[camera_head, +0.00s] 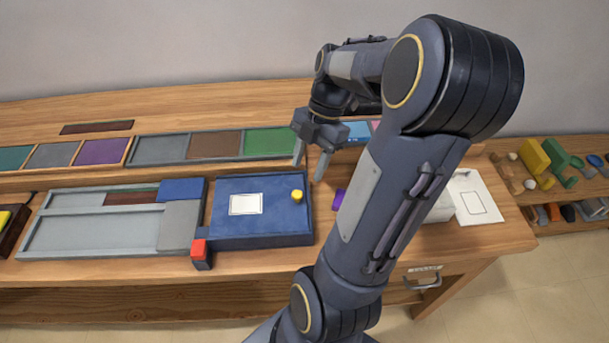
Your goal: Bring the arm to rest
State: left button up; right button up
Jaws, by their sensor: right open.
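My right arm (365,210) rises from the bottom of the head view, bends at the upper right and reaches back toward the left. My right gripper (309,166) hangs above the table near its middle, with its two fingers apart and nothing between them. It points down, above and just behind the right part of a blue tray (270,212). The blue tray holds a white card (246,204) and a small yellow cylinder (297,195). My left gripper does not show. My right arm hides part of the table behind it.
A grey tray (80,240) with a blue block (181,190) lies at left. A red-topped block (199,248) stands by the blue tray's front left corner. Coloured panels (214,146) line the back. A white board (474,198) lies at right, near a shelf (565,215) of small objects.

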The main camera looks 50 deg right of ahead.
jog(key=shift+d+r, duration=0.25)
jog(key=shift+r, duration=0.35)
jog(key=s+a+r+m+t, duration=0.1)
jog(key=a+m+t, duration=0.4)
jog(key=a+m, duration=1.3)
jog(key=s+a, duration=0.1)
jog(key=a, duration=0.2)
jog(key=shift+s+a+r+m+h, duration=0.2)
jog(key=shift+m+h, duration=0.1)
jog(key=shift+m, duration=0.1)
